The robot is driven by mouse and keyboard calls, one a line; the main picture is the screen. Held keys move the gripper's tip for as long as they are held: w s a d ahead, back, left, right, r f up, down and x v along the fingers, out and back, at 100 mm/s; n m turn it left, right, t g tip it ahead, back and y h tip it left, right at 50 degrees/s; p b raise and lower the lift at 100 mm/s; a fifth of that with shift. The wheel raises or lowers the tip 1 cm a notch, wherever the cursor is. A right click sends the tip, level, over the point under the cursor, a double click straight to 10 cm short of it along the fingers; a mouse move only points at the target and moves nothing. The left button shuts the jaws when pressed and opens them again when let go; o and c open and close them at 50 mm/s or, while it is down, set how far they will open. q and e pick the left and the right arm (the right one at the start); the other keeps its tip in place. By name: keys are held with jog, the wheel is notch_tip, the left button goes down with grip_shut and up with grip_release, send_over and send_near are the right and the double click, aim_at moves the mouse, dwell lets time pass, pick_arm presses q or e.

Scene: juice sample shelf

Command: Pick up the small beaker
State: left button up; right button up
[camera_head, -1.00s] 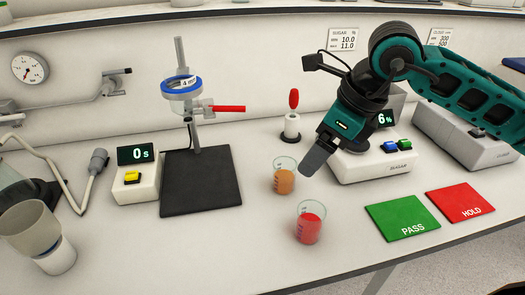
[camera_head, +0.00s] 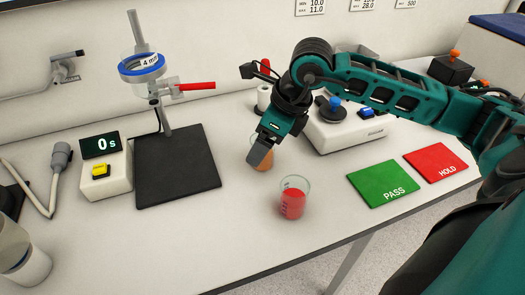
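Two small clear beakers stand on the white bench. One beaker holds red liquid (camera_head: 293,201) and stands nearer the front edge. The gripper points down and left in front of the orange beaker's upper part. Its fingers overlap in this view, so I cannot tell whether they are open, shut or touching the glass. My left gripper is not in view.
A ring stand (camera_head: 143,62) on a black base (camera_head: 177,168) stands to the left, beside a timer (camera_head: 104,168) reading 0 s. A green PASS mat (camera_head: 383,181) and a red HOLD mat (camera_head: 436,162) lie to the right. Bare bench surrounds the red beaker.

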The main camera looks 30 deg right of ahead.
jog(key=x, duration=0.3)
jog(key=shift+w+d+f, duration=0.1)
jog(key=shift+w, duration=0.1)
jog(key=shift+c, duration=0.2)
jog(key=c, duration=1)
